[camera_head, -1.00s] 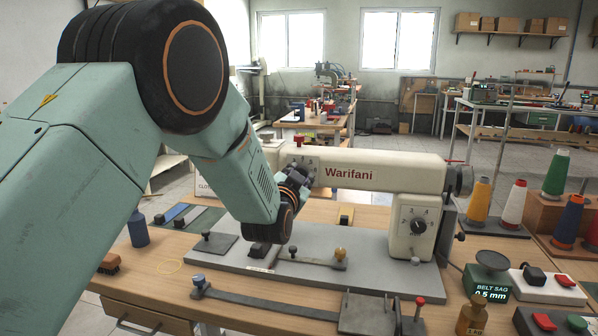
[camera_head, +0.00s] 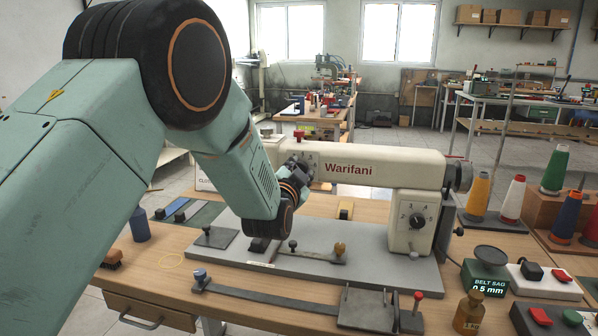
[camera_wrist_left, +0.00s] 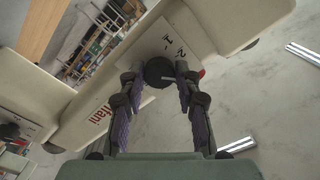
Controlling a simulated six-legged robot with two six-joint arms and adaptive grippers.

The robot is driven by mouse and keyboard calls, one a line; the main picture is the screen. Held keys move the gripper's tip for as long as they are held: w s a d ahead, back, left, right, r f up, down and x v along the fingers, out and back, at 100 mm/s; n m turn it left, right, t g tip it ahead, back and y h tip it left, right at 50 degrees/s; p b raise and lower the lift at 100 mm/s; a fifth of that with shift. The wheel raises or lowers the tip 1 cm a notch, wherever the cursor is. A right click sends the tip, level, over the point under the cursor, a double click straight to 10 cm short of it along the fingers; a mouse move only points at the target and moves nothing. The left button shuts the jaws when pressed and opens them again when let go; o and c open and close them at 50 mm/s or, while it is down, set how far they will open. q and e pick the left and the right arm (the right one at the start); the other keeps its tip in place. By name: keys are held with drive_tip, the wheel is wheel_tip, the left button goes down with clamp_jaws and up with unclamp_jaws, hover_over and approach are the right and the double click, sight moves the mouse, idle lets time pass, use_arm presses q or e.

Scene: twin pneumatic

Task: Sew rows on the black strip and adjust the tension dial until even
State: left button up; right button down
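The cream sewing machine (camera_head: 420,170), lettered "Warifani", stands on a grey bed plate. My left gripper (camera_head: 302,170) is at the left end of its arm, largely hidden by my own wrist in the head view. In the left wrist view, the open fingers (camera_wrist_left: 160,80) lie either side of a round black knob (camera_wrist_left: 159,70) on the machine's end face, with narrow gaps apparent. Firm contact cannot be told. Another black dial (camera_head: 417,221) is on the machine's right column. A long dark strip (camera_head: 265,303) lies along the front of the bench. My right gripper is not in view.
Thread cones (camera_head: 513,199) stand at the right. A blue bottle (camera_head: 140,224) stands at the left.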

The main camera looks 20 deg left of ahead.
use_arm(q)
drive_tip(key=o, duration=0.4)
drive_tip(key=shift+c, duration=0.2)
drive_tip(key=s, duration=1.2)
drive_tip(key=shift+d, duration=0.45)
